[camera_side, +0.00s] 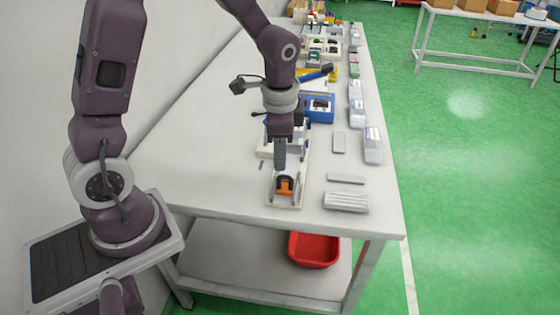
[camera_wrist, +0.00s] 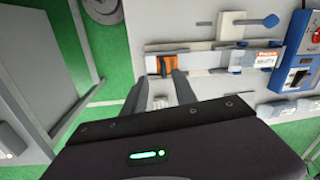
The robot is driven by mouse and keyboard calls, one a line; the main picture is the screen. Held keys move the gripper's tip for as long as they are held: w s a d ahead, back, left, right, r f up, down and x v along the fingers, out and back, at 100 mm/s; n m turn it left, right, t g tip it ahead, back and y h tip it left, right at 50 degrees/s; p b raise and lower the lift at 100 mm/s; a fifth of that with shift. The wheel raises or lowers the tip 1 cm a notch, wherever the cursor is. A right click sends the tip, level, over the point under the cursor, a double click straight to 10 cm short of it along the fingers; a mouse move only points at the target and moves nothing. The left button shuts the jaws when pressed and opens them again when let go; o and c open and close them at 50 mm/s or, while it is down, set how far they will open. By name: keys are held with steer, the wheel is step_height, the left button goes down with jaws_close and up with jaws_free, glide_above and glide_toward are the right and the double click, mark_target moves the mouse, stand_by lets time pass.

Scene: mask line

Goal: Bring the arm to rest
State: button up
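My gripper (camera_side: 280,165) points down over the near end of the white work table (camera_side: 222,178). It is above and just behind an orange and black part (camera_side: 285,184) that sits in a pale tray-like fixture (camera_side: 286,201). In the wrist view my two fingers (camera_wrist: 160,78) stand apart with a gap between them, and I see nothing held. The orange part (camera_wrist: 168,65) shows there just beyond the fingertips. Whether the fingers touch it cannot be told.
A blue machine (camera_side: 320,108) stands behind my gripper. Flat grey pieces and a ribbed white block (camera_side: 346,202) lie to the right. Several boxes line the right edge. A red bin (camera_side: 313,249) is on the lower shelf. The table's left side is clear.

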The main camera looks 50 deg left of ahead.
steer(key=s+d+r+n+t, duration=0.2)
steer(key=s+r+n, duration=0.1)
steer(key=s+r, duration=0.5)
steer(key=s+d+r+n+t+h, duration=0.1)
steer(key=s+d+r+n+t, duration=0.1)
steer(key=s+r, duration=0.5)
steer(key=s+n+t, duration=0.1)
steer(key=s+n, duration=0.1)
steer(key=s, duration=0.1)
steer(key=shift+d+r, duration=0.2)
steer(key=shift+r, duration=0.15)
stand_by(0.5)
